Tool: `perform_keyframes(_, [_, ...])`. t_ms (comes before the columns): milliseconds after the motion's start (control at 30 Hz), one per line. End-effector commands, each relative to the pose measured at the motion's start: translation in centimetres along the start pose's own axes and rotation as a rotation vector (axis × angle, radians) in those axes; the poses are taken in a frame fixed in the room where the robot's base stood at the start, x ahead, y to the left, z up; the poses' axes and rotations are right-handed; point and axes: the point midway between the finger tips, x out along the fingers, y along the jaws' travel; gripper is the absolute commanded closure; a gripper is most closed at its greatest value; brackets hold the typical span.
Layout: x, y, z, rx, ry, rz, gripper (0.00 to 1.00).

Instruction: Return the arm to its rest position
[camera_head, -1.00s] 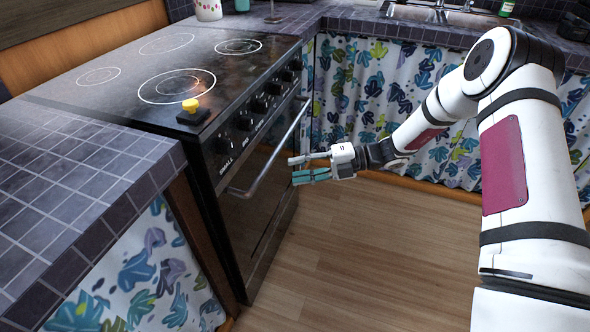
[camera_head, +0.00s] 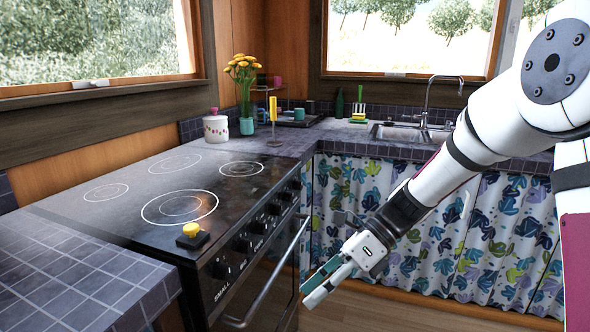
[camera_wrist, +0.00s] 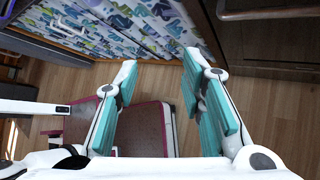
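My gripper (camera_head: 325,281) is at the end of my white arm, in front of the curtained counter and to the right of the stove's oven handle, apart from both. In the wrist view my gripper (camera_wrist: 158,100) shows its two teal-padded fingers spread wide. Nothing is between them but the view of the wooden floor (camera_wrist: 157,78) and parts of my own body below. In the head view the fingers are seen side-on.
The black stove (camera_head: 128,212) with its oven handle (camera_head: 268,282) stands left of my gripper. A yellow-topped black object (camera_head: 192,237) sits on its front edge. The patterned curtain (camera_head: 490,240) hangs behind. A sink (camera_head: 405,132), flower vase (camera_head: 246,104) and white pot (camera_head: 215,130) are on the counter.

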Motion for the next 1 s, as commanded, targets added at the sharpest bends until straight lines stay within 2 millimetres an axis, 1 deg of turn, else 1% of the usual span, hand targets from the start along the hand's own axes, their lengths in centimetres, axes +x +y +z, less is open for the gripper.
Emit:
perform_keyframes(33, [-0.7, 1.8, -0.2, -0.094, 0.047, -0.021, 0.64])
perform_keyframes(200, [-2.5, 7.1, -1.7, -0.406, 0.209, -0.056, 0.64])
perform_keyframes(367, [-4.0, 11.8, -3.8, -0.688, 0.365, -0.065, 0.64])
perform_keyframes(500, [-5.1, 15.6, -6.0, -0.924, 0.505, -0.052, 0.64])
perform_keyframes(600, [-5.8, 18.0, -7.8, -1.084, 0.607, -0.034, 0.64])
perform_keyframes(800, [-6.9, 22.2, -11.7, -1.378, 0.805, 0.034, 0.64])
perform_keyframes(1000, [-7.6, 24.5, -14.8, -1.577, 0.952, 0.109, 0.64])
